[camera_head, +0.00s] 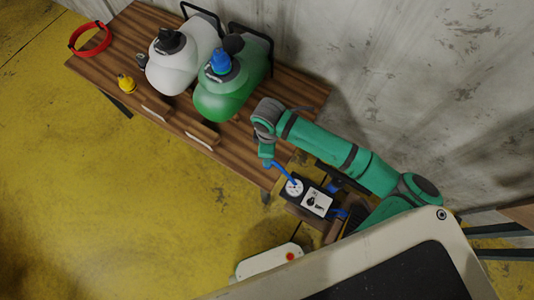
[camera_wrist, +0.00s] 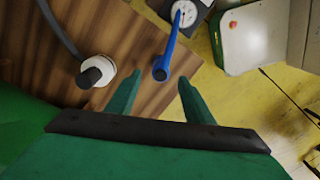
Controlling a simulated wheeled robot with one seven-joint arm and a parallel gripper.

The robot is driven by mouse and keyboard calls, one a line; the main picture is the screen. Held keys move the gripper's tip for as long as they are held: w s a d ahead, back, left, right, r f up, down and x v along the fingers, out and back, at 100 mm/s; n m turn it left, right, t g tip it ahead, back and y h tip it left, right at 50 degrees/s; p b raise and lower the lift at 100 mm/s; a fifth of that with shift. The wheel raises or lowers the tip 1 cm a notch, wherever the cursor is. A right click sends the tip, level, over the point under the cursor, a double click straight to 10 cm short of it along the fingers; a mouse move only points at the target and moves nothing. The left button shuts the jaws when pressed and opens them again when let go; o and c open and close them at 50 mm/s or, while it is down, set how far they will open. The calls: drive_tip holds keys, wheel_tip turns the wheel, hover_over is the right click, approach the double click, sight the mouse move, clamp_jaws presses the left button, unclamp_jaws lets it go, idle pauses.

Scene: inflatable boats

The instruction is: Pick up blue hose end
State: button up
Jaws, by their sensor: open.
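The blue hose (camera_wrist: 172,42) runs from a round white gauge (camera_wrist: 185,14) down to its dark-mouthed end (camera_wrist: 160,73) in the wrist view. My gripper (camera_wrist: 158,78) is open, its two green fingers on either side of the hose end in the picture. The end looks free between the fingertips; I cannot tell its depth relative to them. In the head view, my gripper (camera_head: 266,158) hangs above the right end of the wooden table, by the blue hose (camera_head: 283,173) and gauge (camera_head: 294,187).
A white container (camera_head: 180,60) and a green container (camera_head: 228,95) with a blue cap stand on the wooden table (camera_head: 236,158). A red ring (camera_head: 88,50) and a yellow fitting (camera_head: 125,83) lie farther left. A white-collared dark nozzle (camera_wrist: 97,70) is left of my fingers.

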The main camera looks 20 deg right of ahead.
drive_tip(key=shift+s+a+f, duration=0.1)
drive_tip(key=shift+a+f, duration=0.05)
drive_tip(key=shift+f, duration=1.7)
drive_tip(key=shift+a+f, duration=0.1)
drive_tip(key=shift+f, duration=1.7)
drive_tip(key=c, duration=1.1)
